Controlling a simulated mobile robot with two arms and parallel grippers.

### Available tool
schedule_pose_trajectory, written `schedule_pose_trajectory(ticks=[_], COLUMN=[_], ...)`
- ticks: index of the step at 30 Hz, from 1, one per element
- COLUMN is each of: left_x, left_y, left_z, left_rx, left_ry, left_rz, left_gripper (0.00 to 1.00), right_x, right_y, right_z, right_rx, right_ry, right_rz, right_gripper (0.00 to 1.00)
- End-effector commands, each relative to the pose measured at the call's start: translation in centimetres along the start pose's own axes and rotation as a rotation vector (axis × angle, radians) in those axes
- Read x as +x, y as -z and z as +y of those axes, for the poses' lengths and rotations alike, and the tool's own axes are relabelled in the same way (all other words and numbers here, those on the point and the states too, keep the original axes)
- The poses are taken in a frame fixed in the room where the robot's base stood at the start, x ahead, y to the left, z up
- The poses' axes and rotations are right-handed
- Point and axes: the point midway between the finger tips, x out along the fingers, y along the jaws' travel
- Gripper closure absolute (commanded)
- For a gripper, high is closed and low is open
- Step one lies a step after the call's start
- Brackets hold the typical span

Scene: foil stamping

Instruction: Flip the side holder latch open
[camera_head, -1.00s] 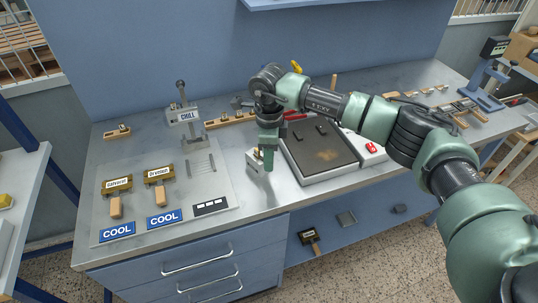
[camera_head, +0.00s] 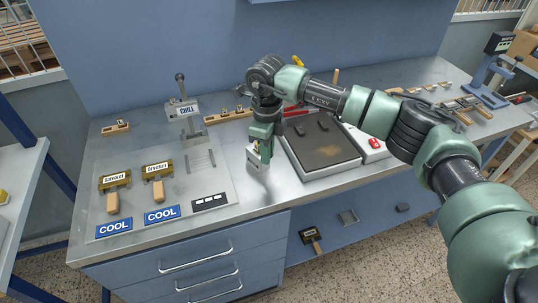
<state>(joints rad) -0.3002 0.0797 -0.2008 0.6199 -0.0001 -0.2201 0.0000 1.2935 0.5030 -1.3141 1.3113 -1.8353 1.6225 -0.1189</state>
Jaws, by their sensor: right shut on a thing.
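My right gripper (camera_head: 263,156) points down over the worktable, just left of the dark hot plate. It is shut on a small part at a pale metal block (camera_head: 253,162), which looks like the side holder. The gripper's fingers cover most of the block and the held part. I cannot make out the latch or tell its angle. My left gripper is not in view.
The dark plate (camera_head: 338,158) with a red switch (camera_head: 375,143) lies right of the gripper. Two wooden-handled stamps (camera_head: 114,200) (camera_head: 159,190) lie on the left board. Bare tabletop (camera_head: 259,191) lies in front.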

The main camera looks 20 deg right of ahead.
Motion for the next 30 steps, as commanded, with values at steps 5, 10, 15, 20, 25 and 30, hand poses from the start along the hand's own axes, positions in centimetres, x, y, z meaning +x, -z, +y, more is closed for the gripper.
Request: schedule_pose_trajectory(ticks=[5, 10, 15, 20, 25, 30], left_x=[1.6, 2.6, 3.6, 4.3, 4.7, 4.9], left_y=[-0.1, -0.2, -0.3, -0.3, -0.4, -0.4], left_z=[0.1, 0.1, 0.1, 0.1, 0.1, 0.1], left_rx=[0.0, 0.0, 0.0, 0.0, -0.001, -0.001], left_ry=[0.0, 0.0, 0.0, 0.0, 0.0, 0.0], left_rz=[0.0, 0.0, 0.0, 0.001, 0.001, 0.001], left_gripper=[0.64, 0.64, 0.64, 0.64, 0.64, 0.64], right_x=[0.3, 0.2, 0.2, 0.1, 0.1, 0.0], right_y=[-0.4, -0.8, -1.2, -1.6, -1.8, -2.0], right_z=[0.3, 0.5, 0.7, 0.7, 0.8, 0.8], right_rx=[0.168, 0.329, 0.492, 0.63, 0.736, 0.799], right_ry=[0.002, 0.002, 0.0, 0.0, 0.0, 0.001], right_rz=[-0.002, -0.004, -0.002, -0.003, -0.002, -0.001], right_gripper=[1.0, 1.0, 1.0, 1.0, 1.0, 1.0])
